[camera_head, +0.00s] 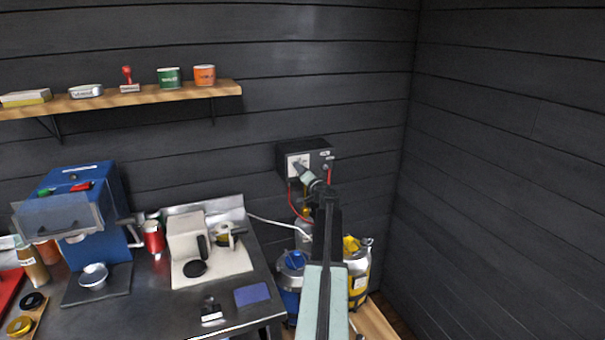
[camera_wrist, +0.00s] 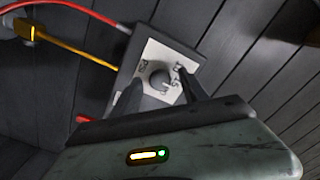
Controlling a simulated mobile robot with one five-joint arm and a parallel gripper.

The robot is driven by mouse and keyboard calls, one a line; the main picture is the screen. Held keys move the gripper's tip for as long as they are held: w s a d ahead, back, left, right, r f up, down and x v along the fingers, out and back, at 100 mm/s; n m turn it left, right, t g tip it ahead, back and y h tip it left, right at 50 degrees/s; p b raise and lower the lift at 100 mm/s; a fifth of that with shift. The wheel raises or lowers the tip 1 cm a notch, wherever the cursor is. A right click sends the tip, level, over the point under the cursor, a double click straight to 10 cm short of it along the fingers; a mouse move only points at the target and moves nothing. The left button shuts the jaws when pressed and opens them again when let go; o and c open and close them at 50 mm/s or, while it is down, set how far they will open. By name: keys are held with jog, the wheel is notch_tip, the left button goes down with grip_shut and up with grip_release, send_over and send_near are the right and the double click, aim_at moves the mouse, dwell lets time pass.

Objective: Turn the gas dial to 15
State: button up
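The gas dial is a round grey knob (camera_wrist: 159,77) on a white marked plate (camera_wrist: 172,57). The plate is on the front of a dark wall box (camera_head: 318,154). In the wrist view my gripper (camera_wrist: 160,80) is open, its two dark fingers on either side of the knob, with gaps visible between them and it. The dial's markings are tilted and too small to read surely, and so is the knob's setting. In the head view my gripper (camera_head: 301,170) reaches the white plate (camera_head: 293,160) and covers the knob.
Red and yellow hoses (camera_wrist: 75,50) run by the box. Below stand a blue canister (camera_head: 291,275) and a yellow one (camera_head: 358,270). A steel bench (camera_head: 130,315) with machines is at left, under a wooden shelf (camera_head: 140,98). The right wall is bare.

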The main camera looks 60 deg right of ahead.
jog(key=v, duration=0.7)
jog(key=shift+s+a, duration=0.25)
